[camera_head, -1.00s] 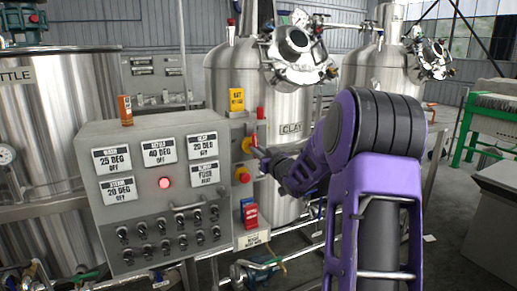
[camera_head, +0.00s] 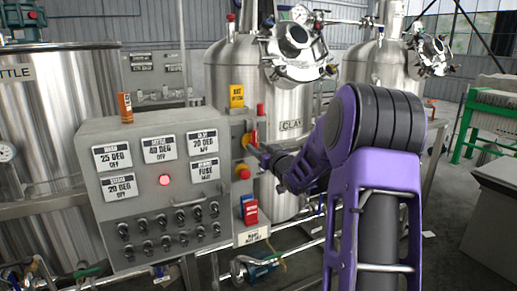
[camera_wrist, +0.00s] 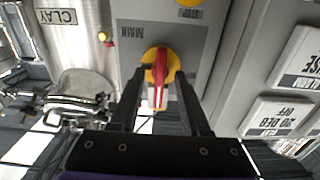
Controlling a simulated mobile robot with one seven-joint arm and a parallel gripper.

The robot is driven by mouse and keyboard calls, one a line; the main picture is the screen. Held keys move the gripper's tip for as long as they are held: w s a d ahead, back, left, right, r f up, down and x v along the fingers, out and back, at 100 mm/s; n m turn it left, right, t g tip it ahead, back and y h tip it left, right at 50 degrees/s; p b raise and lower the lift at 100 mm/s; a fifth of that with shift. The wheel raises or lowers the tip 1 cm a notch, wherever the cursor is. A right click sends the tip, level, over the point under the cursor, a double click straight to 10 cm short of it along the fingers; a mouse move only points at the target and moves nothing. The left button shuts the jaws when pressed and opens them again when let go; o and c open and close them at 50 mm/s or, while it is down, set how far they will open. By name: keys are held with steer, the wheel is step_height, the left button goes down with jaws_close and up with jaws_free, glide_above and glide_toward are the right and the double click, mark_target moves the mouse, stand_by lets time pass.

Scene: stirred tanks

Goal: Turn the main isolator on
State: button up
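The main isolator is a red handle on a round yellow base (camera_wrist: 159,72), on a grey plate marked MAIN in the wrist view. In the head view it shows at the right side of the control box (camera_head: 248,140), partly covered by my gripper. The handle's long axis runs up and down in the wrist view. My gripper (camera_wrist: 160,82) has one finger on each side of the handle, with visible gaps, so it looks open around it. In the head view my gripper (camera_head: 261,149) is at the isolator. Whether a finger touches the handle is not clear.
The grey control box (camera_head: 165,265) carries labels, a lit red lamp (camera_head: 165,180) and several black switches. A red and yellow button (camera_head: 243,173) and a red and blue block (camera_head: 249,210) sit below the isolator. The steel CLAY tank (camera_head: 228,80) stands behind.

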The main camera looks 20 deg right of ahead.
steer(key=shift+s, duration=0.1)
steer(key=s, duration=1.7)
steer(key=shift+d, duration=0.3)
steer(key=shift+r, duration=0.1)
